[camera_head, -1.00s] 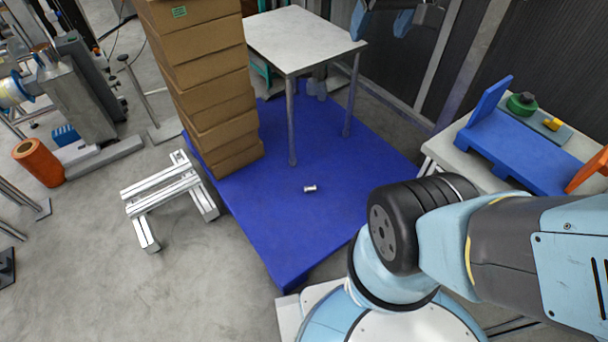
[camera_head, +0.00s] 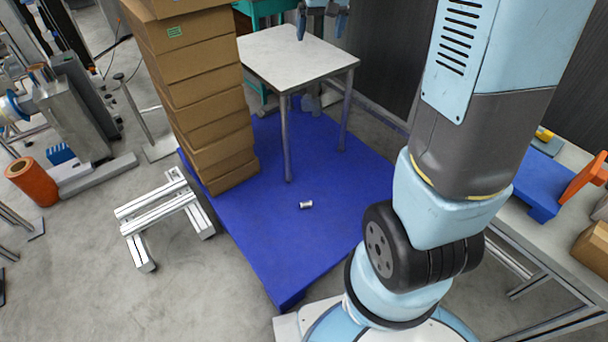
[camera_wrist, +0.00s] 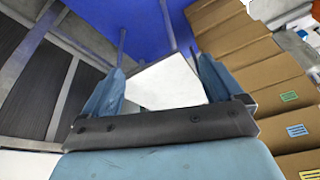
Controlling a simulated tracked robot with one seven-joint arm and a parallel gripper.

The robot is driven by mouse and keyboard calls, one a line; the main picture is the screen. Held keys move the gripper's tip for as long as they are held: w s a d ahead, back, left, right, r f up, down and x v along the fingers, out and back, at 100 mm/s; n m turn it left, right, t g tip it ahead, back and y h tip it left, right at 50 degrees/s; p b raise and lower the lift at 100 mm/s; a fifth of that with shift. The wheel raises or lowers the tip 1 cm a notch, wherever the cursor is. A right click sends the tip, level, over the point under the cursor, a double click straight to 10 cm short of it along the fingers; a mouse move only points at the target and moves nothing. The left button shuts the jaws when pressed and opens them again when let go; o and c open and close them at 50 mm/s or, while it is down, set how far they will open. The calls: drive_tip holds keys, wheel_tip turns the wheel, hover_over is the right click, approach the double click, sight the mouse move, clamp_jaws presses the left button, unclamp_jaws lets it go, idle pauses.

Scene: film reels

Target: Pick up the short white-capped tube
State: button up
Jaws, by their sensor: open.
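The short white-capped tube (camera_head: 306,205) lies on its side on the blue platform (camera_head: 262,250), in the open part in front of the white table. It looks small and silvery with pale ends. My gripper (camera_head: 322,22) is at the top of the head view, high above the white table and well away from the tube. In the wrist view my gripper (camera_wrist: 160,82) has its two blue fingers spread with nothing held between them. I cannot make out the tube in the wrist view.
A white table (camera_head: 300,55) stands on the platform behind the tube. A tall stack of cardboard boxes (camera_head: 205,100) stands to its left. An aluminium frame (camera_head: 160,212) lies on the floor at left. A workbench (camera_head: 545,235) is at right. The platform around the tube is clear.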

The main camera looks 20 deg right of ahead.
drive_tip(key=w+f+g, duration=0.1)
drive_tip(key=w+f, duration=0.8)
drive_tip(key=f, duration=0.4)
drive_tip(key=w+f+g, duration=0.1)
drive_tip(key=w+f, duration=0.8)
drive_tip(key=f, duration=0.3)
drive_tip(key=g, duration=0.2)
hover_over(306, 203)
wheel_tip(306, 203, down, 53)
drive_tip(key=shift+m, duration=0.3)
drive_tip(key=shift+f, duration=6.85)
drive_tip(key=shift+c, duration=0.4)
drive_tip(key=c, duration=1.2)
